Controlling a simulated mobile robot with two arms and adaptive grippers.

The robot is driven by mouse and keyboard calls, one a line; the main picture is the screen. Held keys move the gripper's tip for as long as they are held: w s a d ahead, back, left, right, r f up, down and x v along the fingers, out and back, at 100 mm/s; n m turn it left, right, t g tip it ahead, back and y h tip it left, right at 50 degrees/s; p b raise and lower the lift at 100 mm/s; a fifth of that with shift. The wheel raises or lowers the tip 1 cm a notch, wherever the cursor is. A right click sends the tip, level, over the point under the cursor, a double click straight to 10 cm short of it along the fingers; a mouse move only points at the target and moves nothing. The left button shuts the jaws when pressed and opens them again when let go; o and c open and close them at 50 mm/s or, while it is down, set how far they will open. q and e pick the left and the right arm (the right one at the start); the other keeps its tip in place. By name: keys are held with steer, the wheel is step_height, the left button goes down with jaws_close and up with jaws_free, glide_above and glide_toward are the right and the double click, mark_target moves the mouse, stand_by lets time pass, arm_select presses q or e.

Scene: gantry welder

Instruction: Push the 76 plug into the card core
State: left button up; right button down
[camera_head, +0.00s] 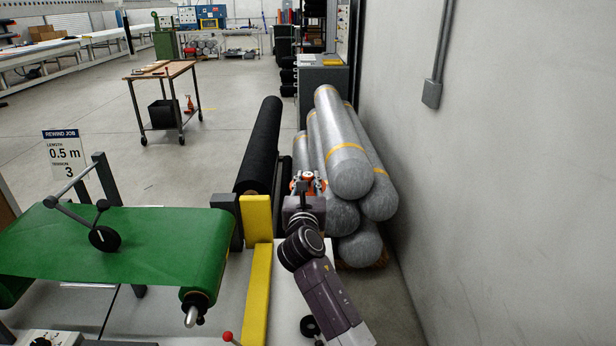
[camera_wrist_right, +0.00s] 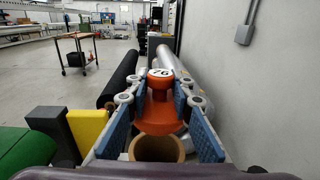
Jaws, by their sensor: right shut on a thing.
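The exact gap between plug and core cannot be told. My left gripper is out of view.
A green belt table (camera_head: 130,245) stands at the left, with yellow blocks (camera_head: 257,218) beside my arm. A long black roll (camera_head: 260,145) lies behind them. Stacked grey rolls (camera_head: 350,170) lie along the right wall (camera_head: 500,150). The floor beyond is mostly open around a wheeled table (camera_head: 160,70).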

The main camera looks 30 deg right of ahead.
steer(key=shift+d+r, duration=0.2)
step_height(320, 180, down, 5)
steer(key=b, duration=0.3)
steer(key=shift+b, duration=0.35)
steer(key=shift+f, duration=0.4)
steer(key=shift+a+f+b, duration=0.1)
steer(key=shift+f+b, duration=0.25)
steer(key=shift+b, duration=0.1)
